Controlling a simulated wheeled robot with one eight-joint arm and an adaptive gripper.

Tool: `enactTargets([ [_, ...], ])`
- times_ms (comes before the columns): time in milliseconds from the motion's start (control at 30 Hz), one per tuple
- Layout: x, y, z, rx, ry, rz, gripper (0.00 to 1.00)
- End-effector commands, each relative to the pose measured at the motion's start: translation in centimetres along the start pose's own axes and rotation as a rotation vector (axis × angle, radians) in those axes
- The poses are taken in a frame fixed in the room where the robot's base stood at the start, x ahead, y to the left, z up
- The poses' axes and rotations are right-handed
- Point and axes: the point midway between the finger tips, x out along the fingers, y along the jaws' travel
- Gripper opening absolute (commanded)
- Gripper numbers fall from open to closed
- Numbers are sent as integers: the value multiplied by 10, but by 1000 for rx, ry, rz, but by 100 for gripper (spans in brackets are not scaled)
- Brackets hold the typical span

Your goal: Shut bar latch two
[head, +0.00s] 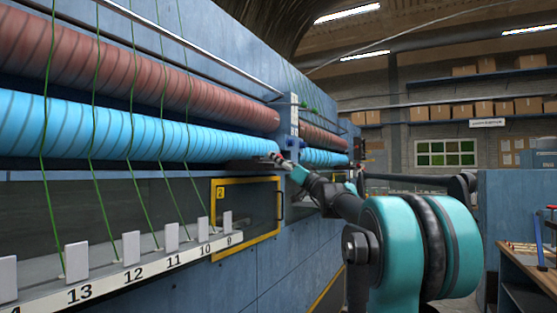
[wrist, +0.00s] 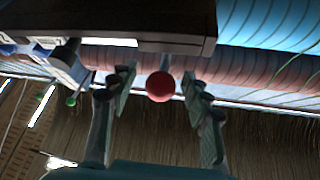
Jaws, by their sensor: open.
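In the wrist view a round red knob (wrist: 160,87) on a short stem sits below a dark bar (wrist: 170,35). My gripper (wrist: 158,80) is open, with one finger on each side of the knob and a visible gap on both sides. In the head view my gripper (head: 284,162) is at the blue bracket, just above the right end of a yellow-framed window (head: 279,210) with a small yellow tag marked 2 (head: 220,193). The knob is too small there to make out clearly, and the arm covers part of this area.
A blue roller (head: 130,130) and a red-brown roller (head: 150,75) run along the machine, with green yarns in front. A numbered rail (head: 150,270) with white tabs lies at lower left. A workbench (head: 530,262) stands at right.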

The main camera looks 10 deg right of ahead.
Motion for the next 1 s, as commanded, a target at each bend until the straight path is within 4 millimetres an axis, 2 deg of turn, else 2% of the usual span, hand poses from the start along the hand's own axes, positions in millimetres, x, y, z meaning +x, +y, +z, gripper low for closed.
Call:
enactTargets([
  [167, -13, 0, -1, 0, 1, 2, 49],
  [633, -100, 1, -1, -3, 0, 3, 49],
  [800, -116, 0, -1, -1, 0, 2, 49],
  [1000, -120, 0, -1, 0, 0, 0, 49],
])
